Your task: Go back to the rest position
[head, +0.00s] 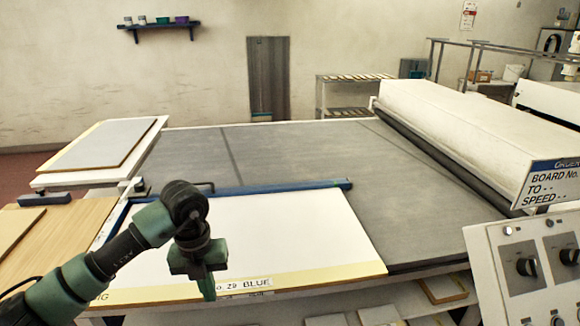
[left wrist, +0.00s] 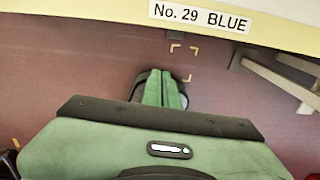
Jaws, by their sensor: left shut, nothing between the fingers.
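My left gripper (head: 208,292) is shut and empty, pointing down at the front edge of the white board (head: 250,235). In the left wrist view its green fingers (left wrist: 160,88) are together over the reddish floor, apart from the board's labelled edge (left wrist: 230,18), which reads "No. 29 BLUE". The arm comes in from the lower left and hides part of the board. My right gripper is in neither view.
A blue bar (head: 270,188) lies along the board's far edge. The grey conveyor belt (head: 300,150) runs behind it to the white tunnel hood (head: 455,130). A control panel (head: 530,265) with knobs stands at the right. A wooden table (head: 45,240) is at the left.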

